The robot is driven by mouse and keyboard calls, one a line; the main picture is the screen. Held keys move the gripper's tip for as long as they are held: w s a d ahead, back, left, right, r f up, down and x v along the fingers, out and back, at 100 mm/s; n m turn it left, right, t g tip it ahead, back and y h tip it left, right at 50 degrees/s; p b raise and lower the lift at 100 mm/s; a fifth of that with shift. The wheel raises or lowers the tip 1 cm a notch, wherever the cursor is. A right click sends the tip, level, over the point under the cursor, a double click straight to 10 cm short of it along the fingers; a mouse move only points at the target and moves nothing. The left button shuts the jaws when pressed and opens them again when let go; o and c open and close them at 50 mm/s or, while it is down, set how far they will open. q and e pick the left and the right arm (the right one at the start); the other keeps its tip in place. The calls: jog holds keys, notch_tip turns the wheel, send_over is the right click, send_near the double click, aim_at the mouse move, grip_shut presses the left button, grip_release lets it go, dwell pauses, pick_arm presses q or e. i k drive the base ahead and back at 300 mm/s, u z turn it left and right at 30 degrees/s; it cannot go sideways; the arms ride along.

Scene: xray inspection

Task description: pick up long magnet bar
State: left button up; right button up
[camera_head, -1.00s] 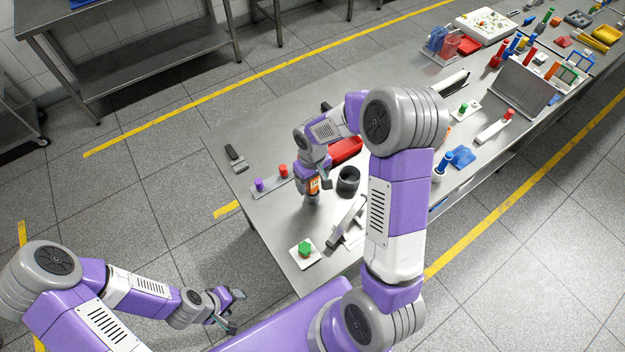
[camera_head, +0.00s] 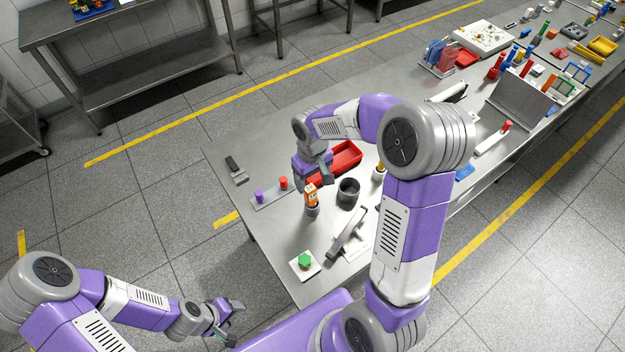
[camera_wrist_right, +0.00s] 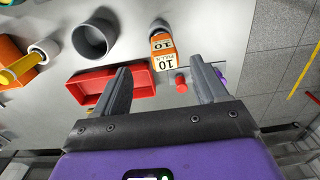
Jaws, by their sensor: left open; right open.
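No bar here can be told for certain as the long magnet bar. A flat grey bar (camera_head: 270,197) with a purple and a red peg lies near the table's left edge. A black bar (camera_head: 236,169) lies behind it, and a slanted grey bar (camera_head: 347,233) lies nearer the front. My right gripper (camera_head: 322,176) is open and empty above the table; in the right wrist view (camera_wrist_right: 160,68) its fingers are apart. An orange block (camera_wrist_right: 163,50) marked 10 stands beyond them, upright on a grey round base. My left gripper (camera_head: 234,322) is open and empty, off the table.
A red tray (camera_head: 347,158) is beside my right gripper. A dark grey cup (camera_head: 348,190) stands right of the orange block. A green knob on a white plate (camera_head: 304,265) is at the front corner. Many items crowd the table's far right.

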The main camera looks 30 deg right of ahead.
aim_at(338, 244)
jog(key=k, duration=1)
